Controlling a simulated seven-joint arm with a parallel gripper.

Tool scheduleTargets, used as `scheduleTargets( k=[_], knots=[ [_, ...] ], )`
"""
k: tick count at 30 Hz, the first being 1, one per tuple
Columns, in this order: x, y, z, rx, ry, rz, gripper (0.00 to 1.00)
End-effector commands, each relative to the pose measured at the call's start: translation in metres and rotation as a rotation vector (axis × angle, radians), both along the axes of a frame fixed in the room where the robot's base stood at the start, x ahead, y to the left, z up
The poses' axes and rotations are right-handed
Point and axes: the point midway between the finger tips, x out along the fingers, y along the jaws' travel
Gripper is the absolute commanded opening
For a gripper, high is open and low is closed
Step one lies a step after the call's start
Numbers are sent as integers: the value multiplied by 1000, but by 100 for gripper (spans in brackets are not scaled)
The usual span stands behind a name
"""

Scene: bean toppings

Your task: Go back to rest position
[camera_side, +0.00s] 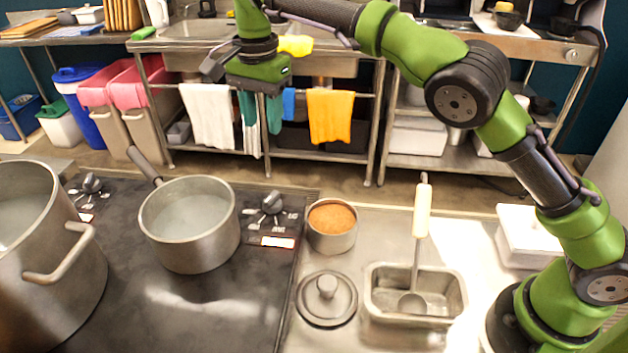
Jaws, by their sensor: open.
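My gripper (264,88) hangs from the green wrist at the upper middle of the side view. It is empty, high above the stove's far edge and in front of the sink counter. Its fingers point down and partly overlap in this view. Below it, a round metal bowl (332,239) of orange-brown topping stands on the steel counter. A metal lid (326,298) with a knob lies in front of the bowl. A ladle (420,230) with a pale handle stands upright in a rectangular steel container (455,298). My gripper touches none of these.
A saucepan (205,247) of pale liquid and a large pot (70,300) stand on the dark stove (190,325). A white lidded box (530,240) is near my base. Behind are a sink counter (205,42), hanging towels and bins. The air around my gripper looks clear.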

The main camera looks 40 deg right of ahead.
Motion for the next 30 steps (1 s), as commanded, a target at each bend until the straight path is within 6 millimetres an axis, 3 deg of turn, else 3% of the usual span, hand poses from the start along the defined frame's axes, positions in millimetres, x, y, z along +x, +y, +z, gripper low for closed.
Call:
scheduleTargets(
  k=[3,7,11,20,27,30],
  knots=[
    [1,-14,-24,-16,9,139,43],
    [-10,-45,-22,20,-21,288,43],
    [-35,-77,-12,71,-84,420,43],
    [-131,-131,5,114,-305,671,43],
    [-216,-155,-5,39,-482,778,43],
    [-244,-163,-12,-1,-536,780,43]
  ],
)
